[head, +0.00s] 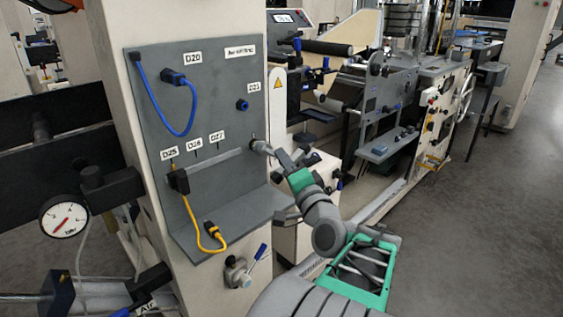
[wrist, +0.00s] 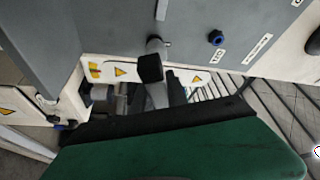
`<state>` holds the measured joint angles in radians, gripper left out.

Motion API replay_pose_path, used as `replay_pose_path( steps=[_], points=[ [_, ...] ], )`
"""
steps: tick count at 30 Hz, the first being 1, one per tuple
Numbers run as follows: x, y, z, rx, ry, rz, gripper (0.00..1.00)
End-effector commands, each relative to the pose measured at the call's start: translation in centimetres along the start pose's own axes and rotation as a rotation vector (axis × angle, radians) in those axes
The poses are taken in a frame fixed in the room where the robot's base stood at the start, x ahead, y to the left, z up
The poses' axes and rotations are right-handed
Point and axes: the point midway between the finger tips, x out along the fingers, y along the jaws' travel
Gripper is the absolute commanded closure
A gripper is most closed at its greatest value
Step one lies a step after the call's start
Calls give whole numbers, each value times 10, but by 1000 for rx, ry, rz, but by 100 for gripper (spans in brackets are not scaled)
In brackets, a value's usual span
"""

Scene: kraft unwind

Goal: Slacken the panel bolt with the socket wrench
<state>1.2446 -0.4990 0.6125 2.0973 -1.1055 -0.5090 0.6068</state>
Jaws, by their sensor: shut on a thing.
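The grey panel (head: 215,120) stands upright on a cream machine column. The socket wrench (head: 259,146) is a small metal tool at the panel's right edge, right of the D27 label. My gripper (head: 282,158) is shut on it, just right of the panel. In the wrist view the wrench (wrist: 156,46) shows its metal end against the panel face, with a dark block and more metal below. The panel bolt itself is not visible; the wrench end hides that spot. I cannot tell how fully the socket sits on it.
A blue cable (head: 190,128) and a yellow cable (head: 190,212) hang from the panel. A blue knob (head: 242,105) sits above the wrench. A blue-handled valve (head: 240,272) is below the panel's ledge. A pressure gauge (head: 64,216) is at left. Open floor lies at right.

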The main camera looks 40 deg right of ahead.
Motion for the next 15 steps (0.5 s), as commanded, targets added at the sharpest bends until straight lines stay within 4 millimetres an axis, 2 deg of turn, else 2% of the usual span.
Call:
replay_pose_path(
  steps=[15],
  points=[
    [-34, 1, -14, -2, 3, -1, 100]
  ],
)
